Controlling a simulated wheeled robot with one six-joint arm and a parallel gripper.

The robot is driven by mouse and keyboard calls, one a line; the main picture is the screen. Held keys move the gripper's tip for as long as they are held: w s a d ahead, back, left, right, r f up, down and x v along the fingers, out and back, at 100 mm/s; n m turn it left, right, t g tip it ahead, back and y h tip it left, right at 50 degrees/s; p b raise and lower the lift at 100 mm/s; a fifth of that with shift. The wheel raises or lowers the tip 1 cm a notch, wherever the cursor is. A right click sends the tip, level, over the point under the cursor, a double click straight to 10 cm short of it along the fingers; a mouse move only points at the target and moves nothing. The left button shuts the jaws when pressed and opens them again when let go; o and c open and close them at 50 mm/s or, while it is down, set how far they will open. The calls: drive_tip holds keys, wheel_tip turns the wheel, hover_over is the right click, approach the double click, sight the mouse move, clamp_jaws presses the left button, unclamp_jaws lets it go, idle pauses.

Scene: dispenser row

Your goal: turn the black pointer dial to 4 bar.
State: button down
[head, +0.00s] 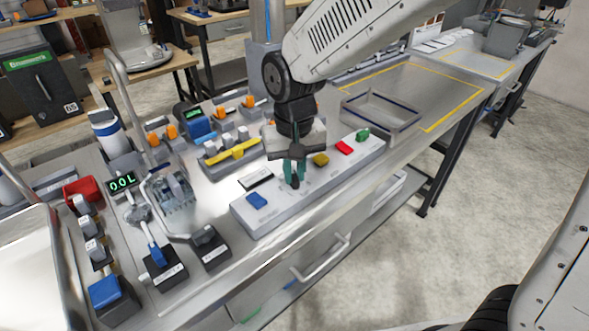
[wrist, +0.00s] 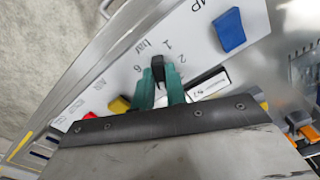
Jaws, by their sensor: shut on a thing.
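The black pointer dial (wrist: 158,66) sits on a pale grey control panel (head: 243,217), with the word "bar" and printed numbers around it; 1, 2 and 6 can be made out. My gripper's teal fingers (wrist: 160,82) are shut on the dial, one on each side. In the head view my gripper (head: 294,172) points down at the panel, and its fingers mostly hide the dial. Part of the scale is hidden behind the fingers in the wrist view. I cannot tell which number the pointer faces.
A blue switch (head: 256,200) lies left of the dial on the panel; yellow (head: 320,159), red (head: 344,148) and green (head: 362,134) ones lie to the right. A black-based lever (head: 209,247) stands left of the panel. An open-topped frame (head: 382,116) stands behind its right end.

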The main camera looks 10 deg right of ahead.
sight(294, 176)
drive_tip(key=shift+w, duration=0.1)
drive_tip(key=c, duration=1.4)
unclamp_jaws()
drive_tip(key=shift+c, duration=0.2)
drive_tip(key=shift+r, duration=0.1)
wheel_tip(294, 176, up, 8)
drive_tip(key=shift+f, duration=0.15)
